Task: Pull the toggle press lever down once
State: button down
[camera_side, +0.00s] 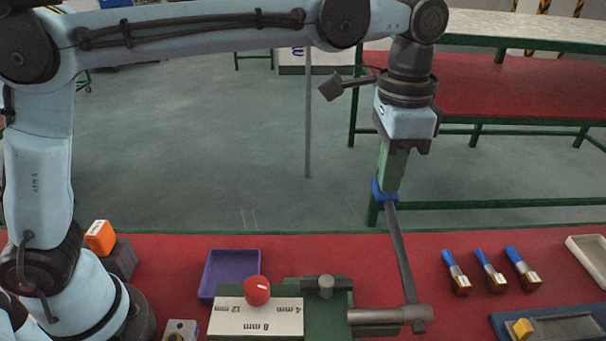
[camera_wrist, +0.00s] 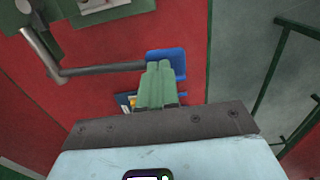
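The toggle press (camera_side: 330,312) stands at the front of the red table. Its grey lever (camera_side: 400,250) rises steeply from a pivot at the right and leans slightly left at the top. The lever ends in a blue grip (camera_side: 385,190), which also shows in the wrist view (camera_wrist: 178,58). My gripper (camera_side: 390,183) points down with its green fingertips at the blue grip. In the wrist view the two fingers (camera_wrist: 159,68) lie side by side with no clear gap, overlapping the grip. They look shut; exact contact with the grip is hard to tell.
A scale plate with a red ball knob (camera_side: 257,290) sits on the press's left. A purple tray (camera_side: 232,268) lies behind it. Several blue-topped brass pieces (camera_side: 489,271), a blue tray (camera_side: 560,328) and a pale tray (camera_side: 588,258) lie to the right. An orange block (camera_side: 100,237) is far left.

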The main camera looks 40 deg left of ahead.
jog(key=shift+r, duration=2.5)
jog(key=shift+a, duration=0.1)
jog(key=shift+s+a, duration=0.25)
jog(key=shift+a, duration=0.3)
jog(key=s+a+f+n+t, duration=0.3)
jog(key=s+a+f+n, duration=0.1)
jog(key=a, duration=0.6)
jog(key=s+a+f+n+t, duration=0.4)
jog(key=a+f, duration=0.4)
jog(key=a, duration=0.3)
jog(key=shift+s+f+n, duration=0.25)
jog(key=shift+s+n, duration=0.25)
jog(key=shift+s, duration=0.45)
